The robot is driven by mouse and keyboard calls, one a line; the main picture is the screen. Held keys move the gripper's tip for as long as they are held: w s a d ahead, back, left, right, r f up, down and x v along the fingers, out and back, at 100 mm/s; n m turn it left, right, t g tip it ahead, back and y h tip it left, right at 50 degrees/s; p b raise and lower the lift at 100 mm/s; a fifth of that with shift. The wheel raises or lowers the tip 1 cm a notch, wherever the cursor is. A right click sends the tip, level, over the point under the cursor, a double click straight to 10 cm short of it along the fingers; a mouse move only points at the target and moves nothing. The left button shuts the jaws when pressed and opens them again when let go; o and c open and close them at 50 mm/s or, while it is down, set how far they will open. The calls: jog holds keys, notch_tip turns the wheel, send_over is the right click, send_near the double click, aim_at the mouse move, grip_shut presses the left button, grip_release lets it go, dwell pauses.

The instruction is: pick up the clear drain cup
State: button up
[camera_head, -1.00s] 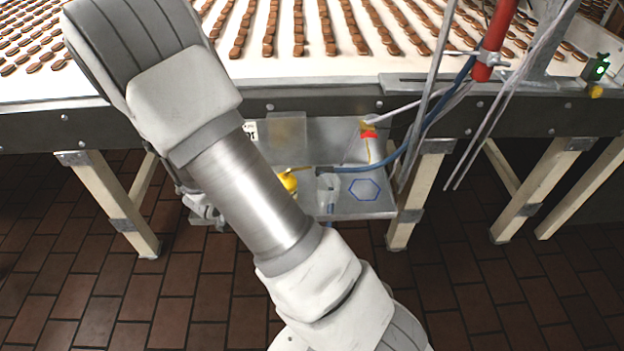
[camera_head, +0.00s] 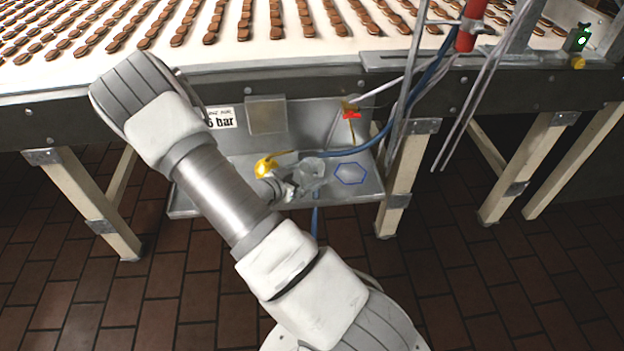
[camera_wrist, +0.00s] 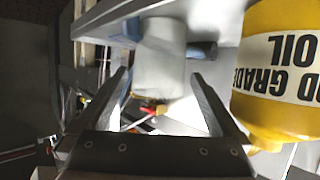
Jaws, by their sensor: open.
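The clear drain cup (camera_head: 313,170) is a pale, see-through cup on the metal shelf (camera_head: 205,207) under the conveyor. In the wrist view the cup (camera_wrist: 160,55) looks like a cloudy grey cylinder. My gripper (camera_head: 293,186) is beside the cup, at its left in the head view. In the wrist view my gripper (camera_wrist: 160,76) is open, with one finger on each side of the cup's outline and gaps at both sides. I cannot tell how deep the cup sits between the fingers. My wrist and gripper partly hide the cup's lower left in the head view.
A yellow oil bottle (camera_head: 265,168) stands close to the cup; the bottle (camera_wrist: 275,75) is just right of my right finger in the wrist view. A blue hose (camera_head: 350,151) passes behind the cup. A red-handled valve (camera_head: 352,114) hangs above. A blue hexagon outline (camera_head: 350,174) marks clear shelf.

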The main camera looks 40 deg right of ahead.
jog(key=shift+w+d+f, duration=0.15)
jog(key=shift+d+f, duration=0.1)
jog(key=shift+d, duration=0.3)
jog(key=b+x, duration=0.1)
jog(key=x, duration=0.1)
jog(key=f+b+x, duration=0.1)
jog(key=x, duration=0.1)
jog(key=shift+f, duration=0.1)
jog(key=shift+d, duration=0.35)
jog(key=c, duration=1.2)
